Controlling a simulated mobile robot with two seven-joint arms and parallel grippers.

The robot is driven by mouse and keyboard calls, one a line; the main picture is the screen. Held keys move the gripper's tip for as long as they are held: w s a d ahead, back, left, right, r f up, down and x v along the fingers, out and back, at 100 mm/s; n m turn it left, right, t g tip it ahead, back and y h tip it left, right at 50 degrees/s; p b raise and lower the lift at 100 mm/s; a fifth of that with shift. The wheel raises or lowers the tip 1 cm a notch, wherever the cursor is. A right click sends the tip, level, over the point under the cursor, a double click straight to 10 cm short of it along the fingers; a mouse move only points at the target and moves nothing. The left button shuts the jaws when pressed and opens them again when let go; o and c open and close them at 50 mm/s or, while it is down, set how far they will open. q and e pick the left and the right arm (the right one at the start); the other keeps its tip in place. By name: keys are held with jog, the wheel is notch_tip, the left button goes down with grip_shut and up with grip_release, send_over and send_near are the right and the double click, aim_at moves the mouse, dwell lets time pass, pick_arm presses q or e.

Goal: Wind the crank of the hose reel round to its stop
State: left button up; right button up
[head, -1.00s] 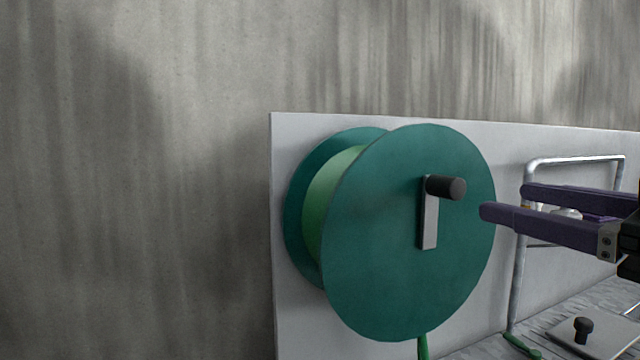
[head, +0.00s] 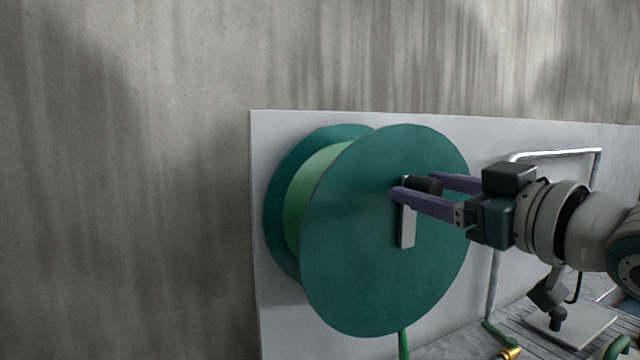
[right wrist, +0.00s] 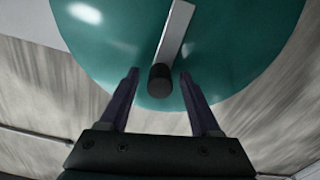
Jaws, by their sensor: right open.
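The hose reel (head: 350,260) is a large teal drum with light green hose wound between its discs, mounted on a pale panel. Its crank is a grey metal arm (head: 407,230) with a dark cylindrical handle (head: 428,185) at its upper end. My right gripper (head: 418,188) comes in from the right with its purple fingers on either side of the handle. In the right wrist view the handle (right wrist: 160,80) stands between the open fingers (right wrist: 158,84), with gaps visible on both sides. My left gripper is not in view.
A metal tube frame (head: 550,153) stands right of the reel. A grey plate (head: 580,325) with a dark knob (head: 558,318) lies on the surface at lower right. A brass fitting (head: 510,353) and green hose are near it. Left of the panel is bare concrete wall.

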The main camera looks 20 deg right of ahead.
grip_shut()
dwell(0.4)
dwell(0.9)
